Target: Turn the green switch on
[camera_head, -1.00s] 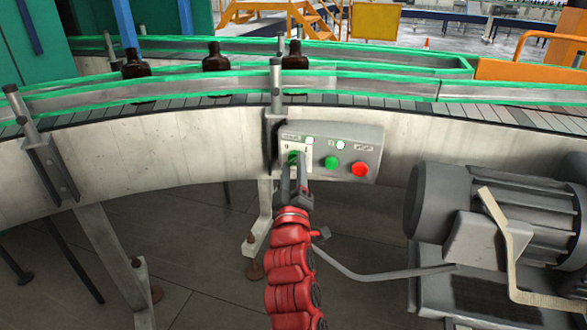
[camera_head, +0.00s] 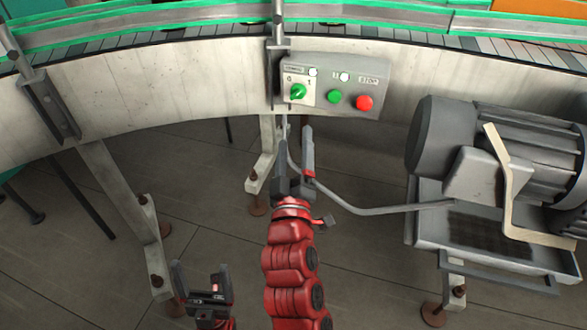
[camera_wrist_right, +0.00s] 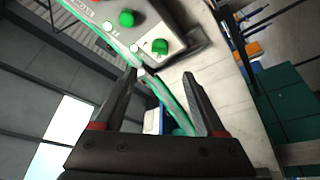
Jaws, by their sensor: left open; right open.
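The green switch (camera_head: 298,91) is a rotary knob on a white plate marked 0 and 1, at the left of the grey control box (camera_head: 325,76). Its grip appears slanted to the upper right, toward the 1. In the right wrist view the switch (camera_wrist_right: 160,46) shows beyond my fingertips, apart from them. My right gripper (camera_head: 295,135) is open and empty, below and in front of the switch. Its two spread fingers also show in the right wrist view (camera_wrist_right: 158,75). My left gripper (camera_head: 202,270) is open and empty, low at the left, away from the box.
A green button (camera_head: 334,97) and a red button (camera_head: 364,103) sit right of the switch. The box is mounted on the curved conveyor wall (camera_head: 180,92). A grey motor (camera_head: 490,150) stands at the right. A bent pipe (camera_head: 390,209) runs between my right gripper and the motor.

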